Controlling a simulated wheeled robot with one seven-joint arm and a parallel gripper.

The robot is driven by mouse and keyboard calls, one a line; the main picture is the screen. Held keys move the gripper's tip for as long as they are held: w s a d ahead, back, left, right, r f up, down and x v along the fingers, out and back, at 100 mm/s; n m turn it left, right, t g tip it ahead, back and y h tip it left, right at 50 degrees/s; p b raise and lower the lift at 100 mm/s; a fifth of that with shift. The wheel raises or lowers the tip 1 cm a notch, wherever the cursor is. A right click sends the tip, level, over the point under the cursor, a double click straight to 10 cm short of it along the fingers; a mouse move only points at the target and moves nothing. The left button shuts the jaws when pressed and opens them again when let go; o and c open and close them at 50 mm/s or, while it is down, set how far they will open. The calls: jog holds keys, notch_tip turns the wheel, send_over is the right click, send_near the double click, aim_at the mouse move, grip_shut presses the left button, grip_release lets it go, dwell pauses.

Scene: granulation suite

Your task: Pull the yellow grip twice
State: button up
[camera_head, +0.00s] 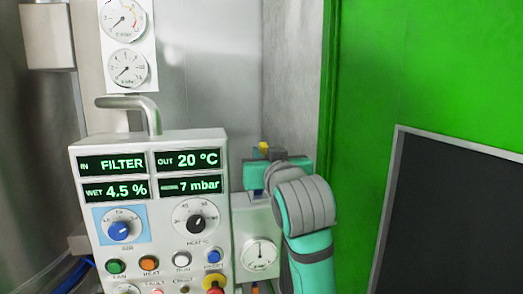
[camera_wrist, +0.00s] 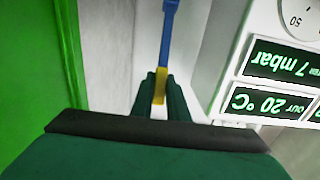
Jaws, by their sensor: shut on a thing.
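The yellow grip (camera_wrist: 160,86) is a small yellow piece at the end of a blue rod (camera_wrist: 168,38) in the wrist view. My gripper (camera_wrist: 159,92) is shut on it, with a dark green finger on each side. In the head view a bit of yellow (camera_head: 263,146) shows just above my gripper (camera_head: 262,158), beside the right edge of the control panel. My wrist hides most of the rod and grip there.
The control panel (camera_head: 150,150) with displays, knobs and buttons stands left of my arm. A small box with a round gauge (camera_head: 260,254) is below my gripper. A green wall (camera_head: 420,60) with a dark framed panel (camera_head: 460,220) is at the right.

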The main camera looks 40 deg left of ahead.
jog(key=shift+s+d+f, duration=0.25)
jog(key=shift+s+d, duration=0.05)
jog(key=shift+c, duration=0.2)
jog(key=shift+s+d+f, duration=0.8)
jog(key=shift+d+f, duration=0.15)
jog(key=shift+o, duration=0.2)
jog(key=shift+d+f, duration=0.1)
jog(key=shift+f, duration=0.05)
jog(key=shift+s+d+f, duration=0.3)
jog(key=shift+f, duration=0.2)
jog(key=shift+s+d+f, duration=0.25)
jog(key=shift+f, duration=0.35)
jog(key=shift+c, duration=0.2)
